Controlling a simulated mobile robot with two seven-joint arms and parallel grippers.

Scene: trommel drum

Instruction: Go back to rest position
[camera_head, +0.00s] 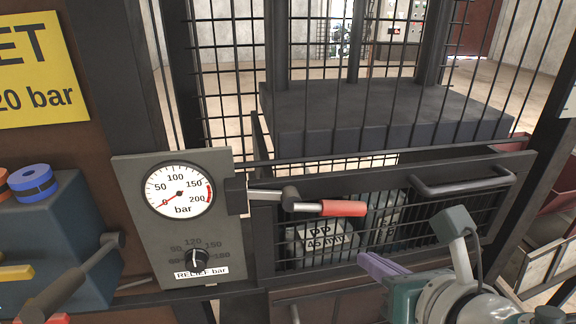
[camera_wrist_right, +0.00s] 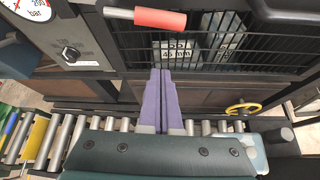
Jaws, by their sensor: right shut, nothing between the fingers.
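My right gripper (camera_head: 382,266) has purple fingers and sits in front of the mesh door, below and right of the red-handled lever (camera_head: 343,208). In the right wrist view its fingers (camera_wrist_right: 160,75) lie together, shut and empty, apart from the lever's red grip (camera_wrist_right: 159,19) above them. The lever points to the right from the gauge panel (camera_head: 136,212). The pressure gauge (camera_head: 179,190) has its needle near 0 bar. The relief knob (camera_head: 196,259) is below the gauge. My left gripper is not in view.
The mesh door (camera_head: 426,228) has a dark bar handle (camera_head: 462,186); grey labelled blocks (camera_head: 318,243) stand behind it. A blue-grey box (camera_head: 48,240) with coloured rolls is at the left. A roller conveyor (camera_wrist_right: 60,143) and a yellow handwheel (camera_wrist_right: 243,109) show in the wrist view.

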